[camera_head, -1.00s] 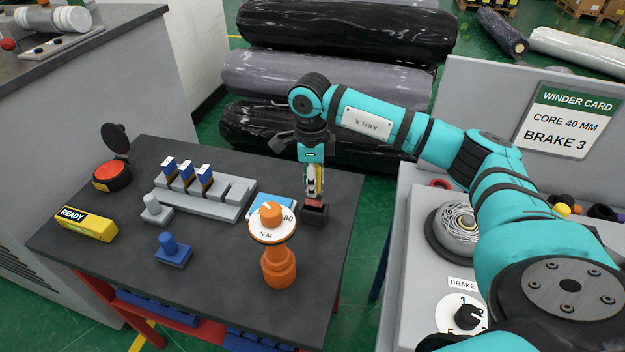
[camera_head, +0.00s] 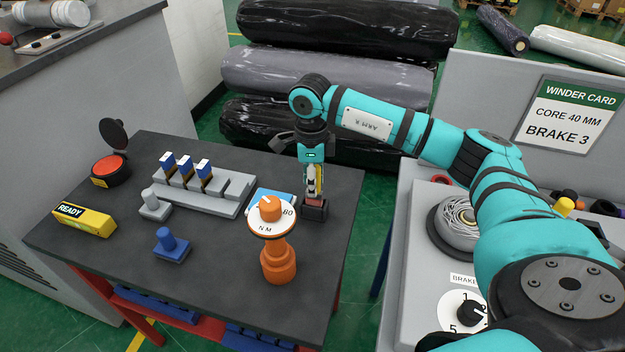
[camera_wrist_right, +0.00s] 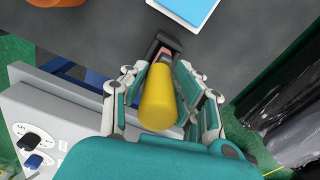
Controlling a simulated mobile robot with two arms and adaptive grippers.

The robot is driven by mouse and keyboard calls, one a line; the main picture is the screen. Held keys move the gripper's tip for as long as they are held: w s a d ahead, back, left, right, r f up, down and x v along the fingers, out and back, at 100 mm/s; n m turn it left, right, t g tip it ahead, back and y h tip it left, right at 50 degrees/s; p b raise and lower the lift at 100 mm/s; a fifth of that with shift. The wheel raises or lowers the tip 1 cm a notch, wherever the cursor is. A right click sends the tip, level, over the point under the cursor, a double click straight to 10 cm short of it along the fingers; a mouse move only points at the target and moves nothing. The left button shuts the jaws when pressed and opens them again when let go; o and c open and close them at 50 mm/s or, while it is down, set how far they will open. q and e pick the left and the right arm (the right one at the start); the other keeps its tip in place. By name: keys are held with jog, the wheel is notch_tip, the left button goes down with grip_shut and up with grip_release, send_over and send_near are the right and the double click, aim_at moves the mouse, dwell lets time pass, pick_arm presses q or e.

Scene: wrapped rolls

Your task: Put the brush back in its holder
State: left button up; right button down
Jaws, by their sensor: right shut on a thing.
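My right gripper (camera_head: 313,183) points down at the right back part of the dark table and is shut on the brush. In the right wrist view, the brush's thick yellow handle (camera_wrist_right: 158,100) sits between the gripper's fingers (camera_wrist_right: 162,72). The holder is a small dark open box (camera_head: 314,211) on the table, directly below the gripper; it also shows past the brush in the right wrist view (camera_wrist_right: 176,42). The brush's lower end meets the holder's opening in the picture; how deep it sits is hidden. My left gripper is not in view.
An orange dial stand (camera_head: 278,264) and a blue-and-white card (camera_head: 262,196) stand close left of the holder. A grey rack (camera_head: 200,194), a yellow READY block (camera_head: 84,219) and a red button (camera_head: 107,168) are farther left. A grey machine (camera_head: 410,270) is right.

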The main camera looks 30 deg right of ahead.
jog(key=shift+f+b, duration=0.4)
jog(key=shift+f, duration=0.25)
jog(key=shift+f+b, duration=0.65)
jog(key=shift+f, duration=0.2)
jog(key=c, duration=0.9)
grip_release()
jog(key=shift+c, duration=0.2)
notch_tip(320, 180, up, 12)
jog(key=shift+w, duration=0.1)
jog(key=shift+r, duration=0.1)
